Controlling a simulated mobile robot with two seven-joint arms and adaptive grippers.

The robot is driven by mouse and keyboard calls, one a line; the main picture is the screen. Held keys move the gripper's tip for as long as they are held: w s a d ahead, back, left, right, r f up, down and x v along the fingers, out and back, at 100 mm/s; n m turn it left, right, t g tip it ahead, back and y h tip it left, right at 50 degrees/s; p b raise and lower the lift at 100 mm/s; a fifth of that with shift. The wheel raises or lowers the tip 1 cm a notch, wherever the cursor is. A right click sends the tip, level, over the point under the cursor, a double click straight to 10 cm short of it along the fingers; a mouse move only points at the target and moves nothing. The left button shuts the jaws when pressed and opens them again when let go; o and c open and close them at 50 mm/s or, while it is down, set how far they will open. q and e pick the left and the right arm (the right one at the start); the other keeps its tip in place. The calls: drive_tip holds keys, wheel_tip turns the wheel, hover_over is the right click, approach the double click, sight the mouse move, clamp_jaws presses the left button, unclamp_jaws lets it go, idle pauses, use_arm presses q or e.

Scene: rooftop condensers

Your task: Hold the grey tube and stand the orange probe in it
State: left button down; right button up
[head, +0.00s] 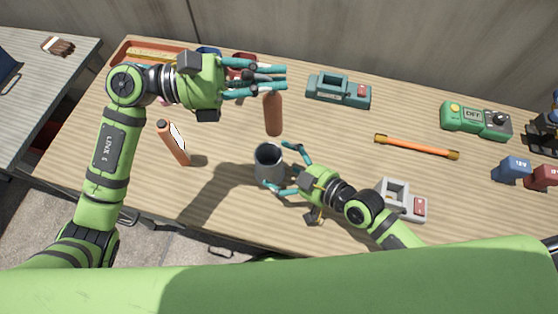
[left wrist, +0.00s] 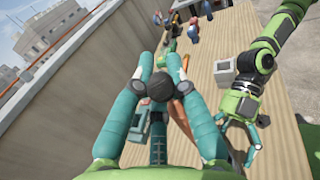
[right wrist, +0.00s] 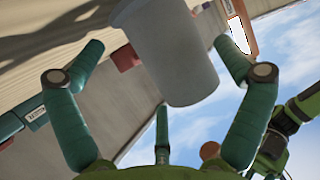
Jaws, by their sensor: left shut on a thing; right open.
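The orange probe (head: 273,115) is a brownish-orange cylinder hanging roughly upright from my left gripper (head: 278,82). In the left wrist view, the fingers (left wrist: 170,68) close around its dark top (left wrist: 172,87). Its lower end shows just above the tube in the head view, apart from it. The grey tube (head: 269,168) stands upright on the table with its dark mouth facing up. My right gripper (head: 286,168) is open with its fingers on either side of the tube, which also fills the middle of the right wrist view (right wrist: 170,55). Finger contact with it cannot be told.
A grey-and-red device (head: 405,200) lies close to my right arm. A teal device (head: 338,90), an orange rod (head: 415,147) and a green meter (head: 475,120) lie farther right. A red-rimmed tray (head: 122,50) is at the back left.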

drive_tip(key=shift+x, duration=1.15)
drive_tip(key=c, duration=1)
use_arm(q)
drive_tip(key=f+g, duration=0.1)
drive_tip(key=f, duration=0.1)
drive_tip(key=a+f+m+g, duration=0.1)
drive_tip(key=f, duration=0.1)
drive_tip(key=shift+w+f, duration=0.15)
drive_tip(key=shift+w, duration=0.05)
drive_tip(key=shift+a+f+m+g+y, duration=0.15)
drive_tip(key=shift+f+m+g+y, duration=0.15)
drive_tip(key=shift+f+g, duration=0.25)
